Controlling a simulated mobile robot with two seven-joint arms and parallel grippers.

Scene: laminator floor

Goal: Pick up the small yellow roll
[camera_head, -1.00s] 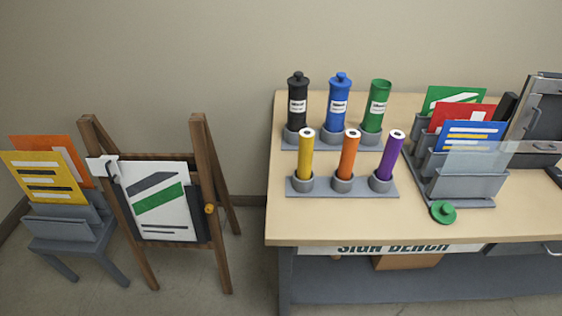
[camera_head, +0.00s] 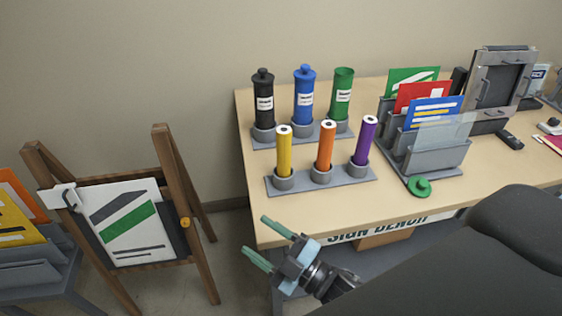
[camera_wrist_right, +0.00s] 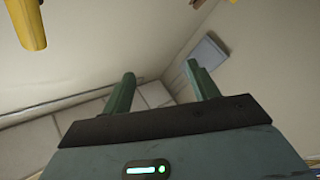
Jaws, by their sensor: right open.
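The small yellow roll (camera_head: 284,152) stands upright in the left cup of the front grey holder (camera_head: 338,180) on the bench. An orange roll (camera_head: 324,145) and a purple roll (camera_head: 365,140) stand in the other cups. My right gripper (camera_head: 262,237) is open and empty, in front of the bench's left front corner, nearer the camera than the yellow roll and apart from it. In the right wrist view its two green fingers (camera_wrist_right: 160,88) are spread with nothing between them. A yellow shape (camera_wrist_right: 28,22) shows at that view's upper left. My left gripper is out of view.
Black, blue and green tubes (camera_head: 304,97) stand in a rear holder; the green one has no cap. A green cap (camera_head: 419,187) lies by the grey sign rack (camera_head: 438,162). A wooden easel (camera_head: 176,190) stands left of the bench (camera_head: 262,222). The bench front edge is near my gripper.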

